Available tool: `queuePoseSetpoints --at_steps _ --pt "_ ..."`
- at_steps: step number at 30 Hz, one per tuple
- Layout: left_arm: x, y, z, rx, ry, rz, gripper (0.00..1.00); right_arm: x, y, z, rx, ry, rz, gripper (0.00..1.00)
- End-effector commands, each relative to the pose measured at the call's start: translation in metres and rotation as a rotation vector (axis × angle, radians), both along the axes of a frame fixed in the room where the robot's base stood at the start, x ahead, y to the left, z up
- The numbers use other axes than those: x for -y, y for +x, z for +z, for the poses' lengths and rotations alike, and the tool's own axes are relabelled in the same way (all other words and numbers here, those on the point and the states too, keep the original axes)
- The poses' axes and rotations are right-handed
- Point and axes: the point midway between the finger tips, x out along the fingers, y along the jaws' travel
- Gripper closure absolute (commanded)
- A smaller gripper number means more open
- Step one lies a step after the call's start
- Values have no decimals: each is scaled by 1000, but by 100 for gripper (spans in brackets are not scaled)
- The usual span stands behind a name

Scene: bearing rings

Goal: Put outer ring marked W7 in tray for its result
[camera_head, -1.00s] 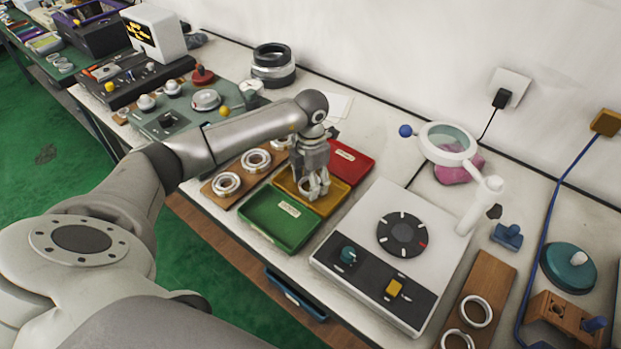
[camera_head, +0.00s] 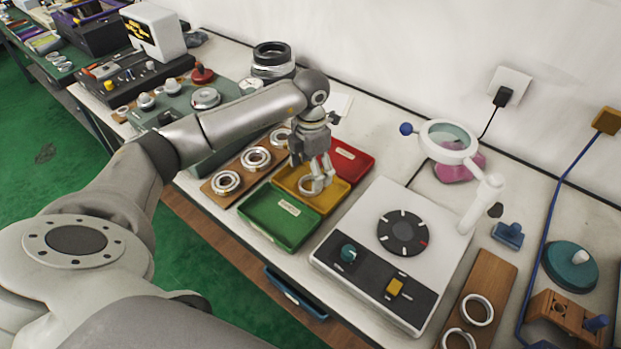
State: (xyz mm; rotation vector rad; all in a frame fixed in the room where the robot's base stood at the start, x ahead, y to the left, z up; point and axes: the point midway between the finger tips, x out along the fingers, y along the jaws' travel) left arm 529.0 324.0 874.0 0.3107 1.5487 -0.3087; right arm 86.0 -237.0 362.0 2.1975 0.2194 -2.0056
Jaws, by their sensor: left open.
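A pale metal ring (camera_head: 306,187) lies in the yellow tray (camera_head: 331,204), at the fingertips of my left gripper (camera_head: 318,181). The left gripper points down over this tray and its fingers are apart; I cannot tell whether one still touches the ring. The marking W7 is not readable. The green tray (camera_head: 270,229) in front is empty apart from a small label. The red tray (camera_head: 353,158) behind is partly hidden by the gripper and its visible part is empty. My right gripper is not in view.
A wooden board (camera_head: 231,197) with several bearings is left of the trays. A white device with a dark dial (camera_head: 403,233) stands to the right, beside a magnifier (camera_head: 449,141). Another wooden board (camera_head: 492,277) holds two rings at the front right.

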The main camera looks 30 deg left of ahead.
Motion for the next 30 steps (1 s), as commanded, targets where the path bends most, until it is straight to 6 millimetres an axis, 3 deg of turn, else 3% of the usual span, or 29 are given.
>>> queuePoseSetpoints --at_steps 6,12,30 --pt "0 1 48 6 1 1 24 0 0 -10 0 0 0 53" --pt "0 0 76 2 -1 1 24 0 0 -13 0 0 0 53" --pt "0 0 84 0 0 1 24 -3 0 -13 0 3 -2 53"
